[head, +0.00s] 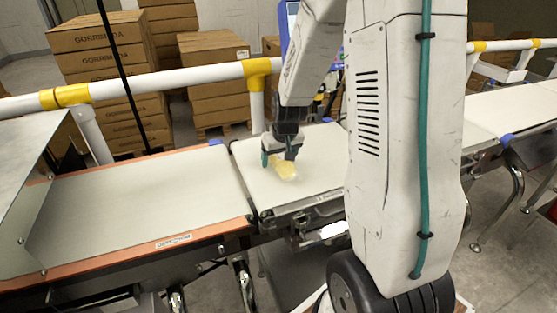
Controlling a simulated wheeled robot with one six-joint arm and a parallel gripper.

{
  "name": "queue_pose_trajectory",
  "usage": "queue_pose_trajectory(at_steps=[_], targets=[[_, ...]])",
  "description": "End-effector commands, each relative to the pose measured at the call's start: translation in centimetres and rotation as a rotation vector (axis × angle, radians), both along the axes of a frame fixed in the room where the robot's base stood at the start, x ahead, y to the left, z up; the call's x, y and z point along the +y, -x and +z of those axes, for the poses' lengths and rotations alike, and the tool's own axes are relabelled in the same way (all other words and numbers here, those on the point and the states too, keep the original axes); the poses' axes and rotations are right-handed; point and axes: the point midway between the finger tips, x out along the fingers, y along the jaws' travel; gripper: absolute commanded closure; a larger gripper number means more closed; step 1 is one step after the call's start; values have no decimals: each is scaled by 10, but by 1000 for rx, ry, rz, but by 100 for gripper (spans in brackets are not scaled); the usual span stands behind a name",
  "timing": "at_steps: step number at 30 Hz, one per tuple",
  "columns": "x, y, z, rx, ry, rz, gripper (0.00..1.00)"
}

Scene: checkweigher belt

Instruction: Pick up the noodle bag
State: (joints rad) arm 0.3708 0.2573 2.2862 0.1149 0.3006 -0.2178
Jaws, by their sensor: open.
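The noodle bag (286,172) is a small pale yellow pack lying on the light weigher belt (257,186) in the middle of the view. My gripper (279,161) points down right at the bag, with its greenish fingers apart. One finger shows to the left of the bag and the other overlaps its upper part. I cannot tell whether either finger touches the bag. Part of the bag's top end is hidden behind the gripper.
A longer infeed belt (130,207) with orange edges lies to the left, empty. A white guard rail (170,81) with yellow joints runs behind the belts. A sheet-metal cover (22,190) stands at far left. Stacked cartons (100,60) stand behind the rail.

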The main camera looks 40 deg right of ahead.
Motion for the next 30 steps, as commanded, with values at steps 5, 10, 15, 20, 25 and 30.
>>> queue_pose_trajectory(at_steps=[5,10,15,20,25,30], targets=[[0,0,0,0,0,0,60],[0,0,1,-1,0,0,80],[0,0,1,-1,0,0,80],[0,-1,8,-2,1,0,80],[-1,-1,27,-3,3,2,80],[-11,21,39,0,0,-7,80]])
